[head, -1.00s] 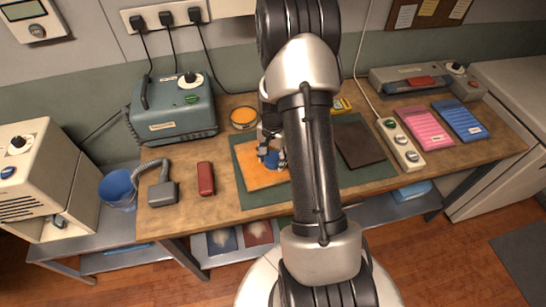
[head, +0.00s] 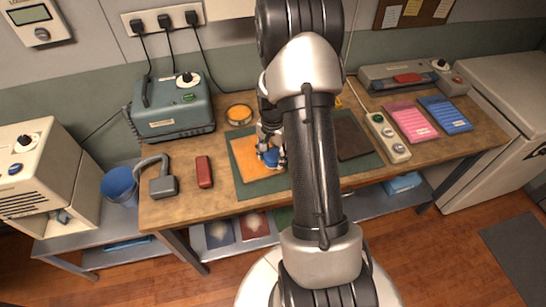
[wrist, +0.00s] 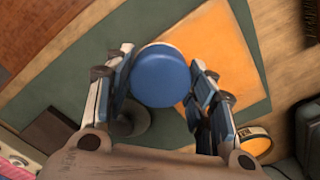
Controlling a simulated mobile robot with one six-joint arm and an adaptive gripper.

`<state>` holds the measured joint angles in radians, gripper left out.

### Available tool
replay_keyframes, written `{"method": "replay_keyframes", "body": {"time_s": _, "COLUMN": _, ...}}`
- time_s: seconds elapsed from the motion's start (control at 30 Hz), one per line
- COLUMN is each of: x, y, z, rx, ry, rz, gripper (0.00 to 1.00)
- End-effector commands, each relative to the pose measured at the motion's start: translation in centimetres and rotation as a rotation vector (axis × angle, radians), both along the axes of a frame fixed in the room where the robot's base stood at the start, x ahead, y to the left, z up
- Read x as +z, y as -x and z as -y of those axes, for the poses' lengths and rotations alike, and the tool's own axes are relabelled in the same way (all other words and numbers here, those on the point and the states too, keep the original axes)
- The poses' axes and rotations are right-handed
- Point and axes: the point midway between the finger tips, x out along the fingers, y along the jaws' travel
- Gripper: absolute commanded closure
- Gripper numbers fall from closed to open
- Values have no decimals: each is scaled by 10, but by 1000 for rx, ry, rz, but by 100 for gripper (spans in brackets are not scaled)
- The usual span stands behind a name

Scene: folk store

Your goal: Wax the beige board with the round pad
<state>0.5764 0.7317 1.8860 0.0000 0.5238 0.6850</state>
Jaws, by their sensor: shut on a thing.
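The board (head: 247,165) lies on a green mat (head: 272,185) and looks orange across the part I can see, not beige. Its right side is partly hidden by my arm. My gripper (head: 270,150) is shut on the round blue pad (head: 271,159), over the board's right part. In the wrist view, the pad (wrist: 161,76) sits between the two fingers (wrist: 160,62) and overlaps an edge of the orange board (wrist: 225,60). I cannot tell whether the pad touches the board.
A round tin with orange content (head: 239,114) stands behind the board. A dark panel (head: 352,135) lies to the right on the mat. A red block (head: 204,172), a grey machine (head: 173,108) and a power strip (head: 388,138) also stand on the bench.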

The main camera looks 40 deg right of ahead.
Motion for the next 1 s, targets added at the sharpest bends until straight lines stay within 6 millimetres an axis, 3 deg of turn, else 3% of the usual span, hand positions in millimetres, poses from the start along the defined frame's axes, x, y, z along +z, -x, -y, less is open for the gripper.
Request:
{"method": "replay_keyframes", "body": {"time_s": 0.4, "x": 37, "y": -3, "z": 1, "rx": 8, "ry": 0, "rz": 0, "gripper": 69}}
{"method": "replay_keyframes", "body": {"time_s": 1.0, "x": 38, "y": -3, "z": 1, "rx": 8, "ry": 0, "rz": 0, "gripper": 69}}
